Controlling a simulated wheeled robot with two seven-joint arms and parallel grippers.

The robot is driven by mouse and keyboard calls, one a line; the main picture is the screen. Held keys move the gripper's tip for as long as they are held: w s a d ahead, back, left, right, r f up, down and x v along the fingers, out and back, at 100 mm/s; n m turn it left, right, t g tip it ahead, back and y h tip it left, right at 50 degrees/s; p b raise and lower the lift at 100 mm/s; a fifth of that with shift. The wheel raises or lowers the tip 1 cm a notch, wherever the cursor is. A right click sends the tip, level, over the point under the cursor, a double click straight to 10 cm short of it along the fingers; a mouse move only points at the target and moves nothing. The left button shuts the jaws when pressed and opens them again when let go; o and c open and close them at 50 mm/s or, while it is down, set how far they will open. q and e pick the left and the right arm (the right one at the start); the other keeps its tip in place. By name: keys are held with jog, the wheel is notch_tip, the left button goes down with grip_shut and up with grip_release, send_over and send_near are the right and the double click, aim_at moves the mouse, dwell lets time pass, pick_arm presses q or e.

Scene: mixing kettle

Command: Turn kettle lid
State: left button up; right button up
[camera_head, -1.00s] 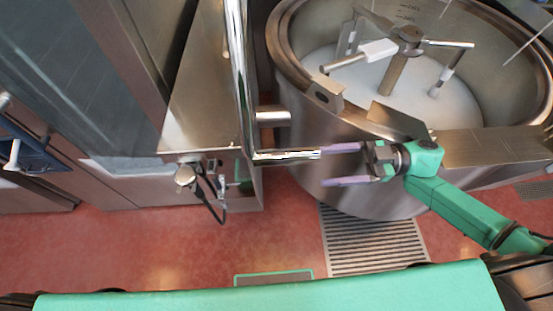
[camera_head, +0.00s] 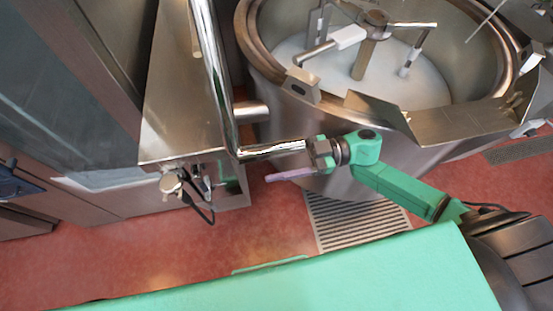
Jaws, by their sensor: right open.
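The mixing kettle (camera_head: 345,185) is a large round steel vessel at the upper right, open at the top, with white contents inside. A shiny bent steel bar (camera_head: 272,150) comes down from the upper left and ends in a short horizontal arm. My right gripper (camera_head: 278,166) is open at the free end of this arm. One purple finger shows just below the bar; the other is hidden, so I cannot tell whether the bar lies between them. I cannot clearly make out the lid. My left gripper is not in view.
A steel housing (camera_head: 180,110) with a knob and cable (camera_head: 172,184) stands left of the bar. A mixer (camera_head: 372,20) sits inside the kettle. A bent steel plate (camera_head: 450,125) is on its front rim. A floor grate (camera_head: 350,222) lies in front, with clear red floor to its left.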

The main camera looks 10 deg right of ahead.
grip_shut()
jog(key=shift+a, duration=0.1)
dwell(1.0)
jog(key=shift+o, duration=1.8)
grip_release()
jog(key=d+b, duration=0.4)
jog(key=d, duration=0.8)
jog(key=shift+b, duration=0.35)
